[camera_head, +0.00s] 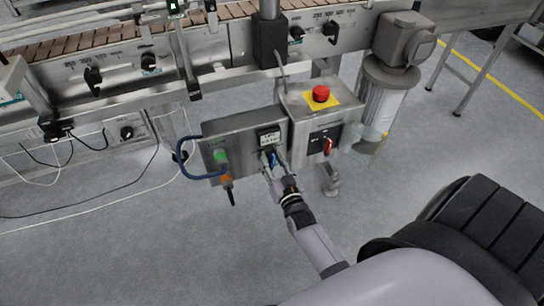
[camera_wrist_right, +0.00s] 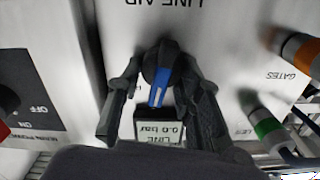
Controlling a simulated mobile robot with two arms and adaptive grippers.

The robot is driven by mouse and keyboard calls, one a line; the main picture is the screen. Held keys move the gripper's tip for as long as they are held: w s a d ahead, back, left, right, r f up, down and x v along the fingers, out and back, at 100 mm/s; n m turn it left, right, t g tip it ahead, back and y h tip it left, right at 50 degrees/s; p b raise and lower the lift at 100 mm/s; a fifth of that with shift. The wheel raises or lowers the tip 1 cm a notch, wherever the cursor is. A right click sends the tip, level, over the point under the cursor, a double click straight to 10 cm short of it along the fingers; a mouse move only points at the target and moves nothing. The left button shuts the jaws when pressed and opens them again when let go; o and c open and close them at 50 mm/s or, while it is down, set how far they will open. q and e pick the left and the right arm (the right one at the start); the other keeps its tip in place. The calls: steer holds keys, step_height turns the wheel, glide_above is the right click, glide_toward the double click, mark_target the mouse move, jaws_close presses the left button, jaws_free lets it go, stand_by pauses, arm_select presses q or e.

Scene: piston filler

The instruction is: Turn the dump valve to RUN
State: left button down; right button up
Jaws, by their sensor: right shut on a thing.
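The dump valve appears to be the black knob with a blue bar (camera_wrist_right: 160,80) on the grey panel, beside the upside-down words LINE AIR in the right wrist view. Its blue part also shows in the head view (camera_head: 273,158), just below a small display. In the wrist view the blue bar points down toward the display, tilted slightly left. My right gripper (camera_head: 270,162) is shut on the knob, with one dark finger on each side in the wrist view (camera_wrist_right: 160,72). No RUN mark is readable. My left gripper is not in view.
The panel box (camera_head: 237,133) carries a green part (camera_head: 221,156), an orange part (camera_head: 226,181) and a blue hose (camera_head: 186,165). A red emergency button (camera_head: 321,93) and a red switch (camera_head: 327,146) are on the right. A conveyor (camera_head: 120,33) runs behind.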

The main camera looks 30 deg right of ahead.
steer(key=m, duration=0.2)
steer(key=shift+d+m+p, duration=0.1)
steer(key=shift+m+p, duration=0.2)
steer(key=shift+m, duration=1.2)
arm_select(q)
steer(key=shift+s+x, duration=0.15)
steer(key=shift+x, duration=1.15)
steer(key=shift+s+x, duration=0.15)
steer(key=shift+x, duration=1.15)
arm_select(e)
steer(key=shift+d+m, duration=0.1)
steer(key=shift+m, duration=0.7)
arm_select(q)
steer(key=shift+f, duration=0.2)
arm_select(e)
steer(key=o, duration=1.1)
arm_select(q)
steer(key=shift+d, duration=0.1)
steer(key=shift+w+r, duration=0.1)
